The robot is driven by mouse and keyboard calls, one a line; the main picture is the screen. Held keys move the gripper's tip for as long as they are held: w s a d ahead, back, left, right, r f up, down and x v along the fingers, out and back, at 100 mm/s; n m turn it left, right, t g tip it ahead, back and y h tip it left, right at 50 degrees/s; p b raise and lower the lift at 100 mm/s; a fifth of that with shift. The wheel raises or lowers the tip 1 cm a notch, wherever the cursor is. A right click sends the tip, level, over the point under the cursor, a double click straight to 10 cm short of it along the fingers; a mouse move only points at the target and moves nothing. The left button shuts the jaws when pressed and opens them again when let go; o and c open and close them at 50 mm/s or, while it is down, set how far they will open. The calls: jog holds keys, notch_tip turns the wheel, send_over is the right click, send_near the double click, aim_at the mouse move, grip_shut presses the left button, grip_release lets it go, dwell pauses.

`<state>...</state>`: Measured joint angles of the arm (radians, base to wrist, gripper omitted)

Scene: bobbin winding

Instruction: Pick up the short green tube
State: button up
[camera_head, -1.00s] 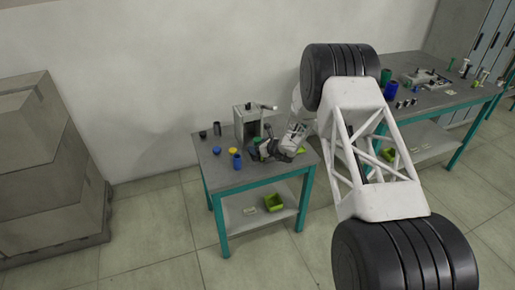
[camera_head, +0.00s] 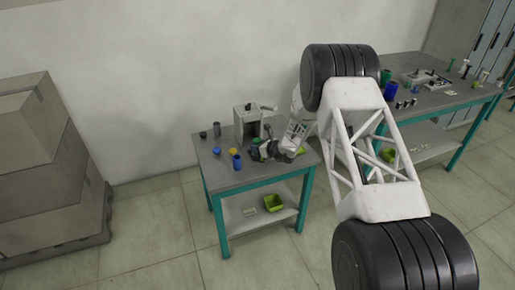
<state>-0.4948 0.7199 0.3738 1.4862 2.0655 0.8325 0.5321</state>
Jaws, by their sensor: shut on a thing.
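My gripper (camera_head: 256,150) is low over the left table, in front of the grey machine. It is small in the picture and its fingers are dark. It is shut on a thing. A bit of green, which looks like the short green tube (camera_head: 256,141), shows at the fingers. The gripper hides most of it, and I cannot tell whether it is clear of the table top.
A blue tube (camera_head: 237,162), a yellow piece (camera_head: 232,151), a small blue piece (camera_head: 217,150) and a dark cylinder (camera_head: 217,130) stand left of my gripper. The grey machine (camera_head: 247,122) is close behind. A green bin (camera_head: 273,203) sits on the lower shelf.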

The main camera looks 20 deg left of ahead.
jog(key=shift+r, duration=0.1)
jog(key=shift+r, duration=1.5)
jog(key=shift+s+d+r, duration=0.1)
jog(key=shift+r, duration=0.1)
jog(key=s+d+r, duration=0.1)
jog(key=s+d, duration=0.7)
jog(key=s, duration=0.5)
jog(key=shift+d+r, duration=0.2)
jog(key=shift+d, duration=0.2)
send_near(258, 139)
notch_tip(258, 139, down, 2)
jog(key=w+d, duration=0.6)
jog(key=w, duration=0.9)
jog(key=shift+w, duration=0.4)
